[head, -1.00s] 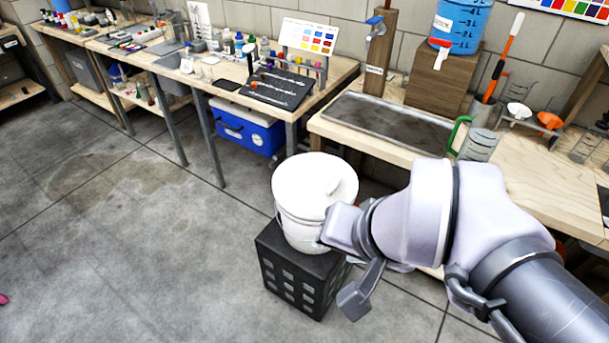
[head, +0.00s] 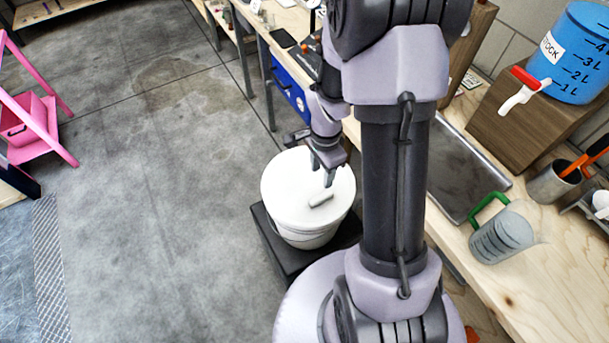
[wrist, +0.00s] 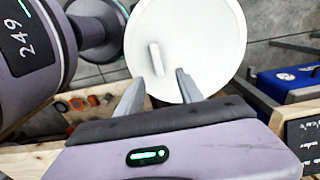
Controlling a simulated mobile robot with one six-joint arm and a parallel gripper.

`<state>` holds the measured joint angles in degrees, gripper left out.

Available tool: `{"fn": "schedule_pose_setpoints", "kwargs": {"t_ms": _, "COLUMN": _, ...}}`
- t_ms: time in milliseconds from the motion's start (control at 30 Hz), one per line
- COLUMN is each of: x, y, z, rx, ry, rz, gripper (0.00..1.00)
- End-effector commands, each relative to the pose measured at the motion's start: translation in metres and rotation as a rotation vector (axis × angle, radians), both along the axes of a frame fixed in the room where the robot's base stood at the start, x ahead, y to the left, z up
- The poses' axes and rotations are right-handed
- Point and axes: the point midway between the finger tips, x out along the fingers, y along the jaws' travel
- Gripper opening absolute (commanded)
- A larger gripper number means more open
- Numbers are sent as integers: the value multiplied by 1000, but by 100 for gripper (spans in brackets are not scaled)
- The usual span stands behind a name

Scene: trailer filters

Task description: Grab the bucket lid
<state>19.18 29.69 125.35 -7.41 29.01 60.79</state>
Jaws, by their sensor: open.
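A white bucket (head: 300,236) stands upright on a black crate. The round white bucket lid (head: 290,188) sits on top of it, with a small raised bar handle (head: 320,199) on its right part. In the wrist view the lid (wrist: 200,30) fills the upper middle, and its handle (wrist: 156,59) shows between my fingers, nearer the left one. My gripper (head: 328,172) is open and points down just above the lid by the handle. In the wrist view my gripper (wrist: 158,88) has its fingers spread and nothing held. I cannot tell whether the fingertips touch the lid.
The black crate (head: 272,243) stands on the floor beside the wooden bench (head: 530,262). A pink stepladder (head: 35,125) stands at left. The floor between is open.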

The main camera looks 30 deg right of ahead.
Motion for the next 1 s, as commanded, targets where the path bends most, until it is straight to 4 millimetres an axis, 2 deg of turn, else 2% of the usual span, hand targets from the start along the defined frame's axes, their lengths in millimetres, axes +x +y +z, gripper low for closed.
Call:
{"fn": "schedule_pose_setpoints", "kwargs": {"t_ms": 33, "x": -1, "y": 0, "z": -22, "rx": 1, "ry": 3, "rz": 0, "gripper": 44}}
{"fn": "schedule_pose_setpoints", "kwargs": {"t_ms": 100, "x": -1, "y": 0, "z": -39, "rx": 1, "ry": 2, "rz": -1, "gripper": 44}}
{"fn": "schedule_pose_setpoints", "kwargs": {"t_ms": 200, "x": -1, "y": 0, "z": -55, "rx": 1, "ry": 1, "rz": 0, "gripper": 44}}
{"fn": "schedule_pose_setpoints", "kwargs": {"t_ms": 367, "x": -2, "y": 1, "z": -67, "rx": 0, "ry": -1, "rz": 1, "gripper": 44}}
{"fn": "schedule_pose_setpoints", "kwargs": {"t_ms": 600, "x": -8, "y": 3, "z": -112, "rx": 1, "ry": 0, "rz": 0, "gripper": 44}}
{"fn": "schedule_pose_setpoints", "kwargs": {"t_ms": 800, "x": -8, "y": 2, "z": -111, "rx": -1, "ry": -2, "rz": 1, "gripper": 44}}
{"fn": "schedule_pose_setpoints", "kwargs": {"t_ms": 867, "x": -8, "y": 2, "z": -111, "rx": 0, "ry": -2, "rz": 1, "gripper": 34}}
{"fn": "schedule_pose_setpoints", "kwargs": {"t_ms": 1000, "x": -8, "y": 2, "z": -111, "rx": 0, "ry": -2, "rz": 1, "gripper": 6}}
